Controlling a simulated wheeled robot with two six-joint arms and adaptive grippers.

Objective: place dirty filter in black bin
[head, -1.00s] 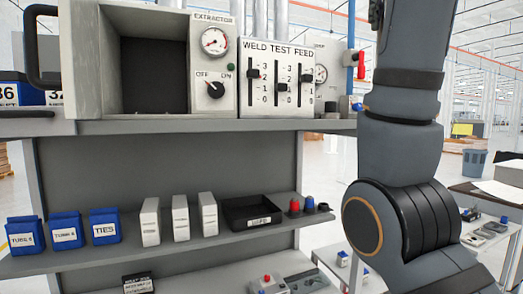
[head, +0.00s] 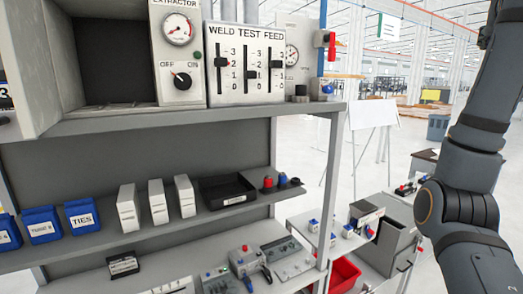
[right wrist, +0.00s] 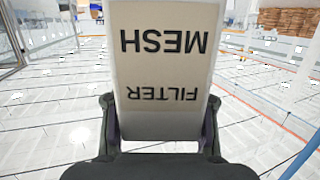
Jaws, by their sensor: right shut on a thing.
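In the right wrist view, my right gripper (right wrist: 160,140) is shut on a pale filter (right wrist: 162,72) with upside-down black lettering reading "FILTER MESH". Its fingers touch the two sides of the filter near its lower end. A shallow black bin (head: 227,203) with a small white label sits on the middle shelf in the head view. Its visible inside looks empty. My right arm shows at the right of the head view, well away from the bin; its gripper is outside that view. My left gripper is in neither current view.
Three white upright boxes (head: 157,201) and several blue bins (head: 81,216) stand left of the black bin. A grey cabinet (head: 393,240) and red bin (head: 344,272) stand lower right.

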